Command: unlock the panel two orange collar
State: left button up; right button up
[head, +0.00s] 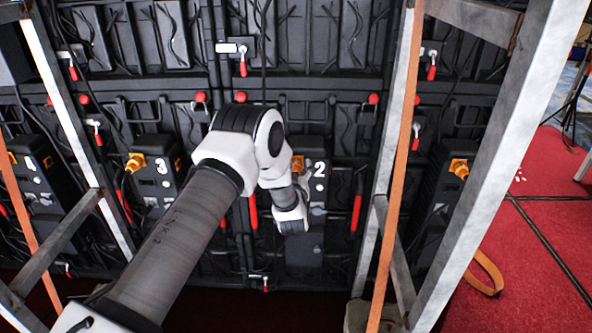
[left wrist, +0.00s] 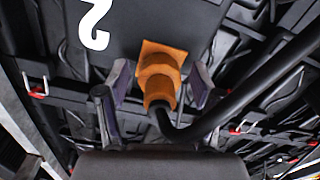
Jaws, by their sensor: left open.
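The orange collar of panel two shows in the left wrist view (left wrist: 160,75), with a black cable leaving its near end and curving right. In the head view a small part of the collar (head: 298,163) shows beside my left wrist, next to the white 2 on the dark box (head: 318,180). My left gripper (left wrist: 160,82) is open, with one finger on each side of the collar. Gaps show between the fingers and the collar, and I cannot tell any contact. In the head view the left arm hides most of the collar and the fingers. My right gripper is not in view.
Panel three has its own orange collar (head: 135,162), and another sits at the right (head: 459,168). Red-handled latches (head: 356,213) flank the boxes. Metal uprights (head: 500,160) and an orange strap (head: 398,180) stand in front. Red carpet (head: 540,235) lies open at the right.

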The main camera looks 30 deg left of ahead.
pick_arm(q)
jog(key=shift+w+a, duration=0.15)
jog(key=shift+w, duration=0.05)
jog(key=c, duration=1.1)
jog(key=shift+c, duration=0.2)
jog(key=n+b, duration=0.4)
jog(key=n, duration=0.1)
jog(key=shift+f+n, duration=0.15)
jog(key=shift+n, duration=0.15)
jog(key=shift+n+b, duration=1.5)
jog(key=shift+n, duration=0.2)
jog(key=shift+r, duration=0.2)
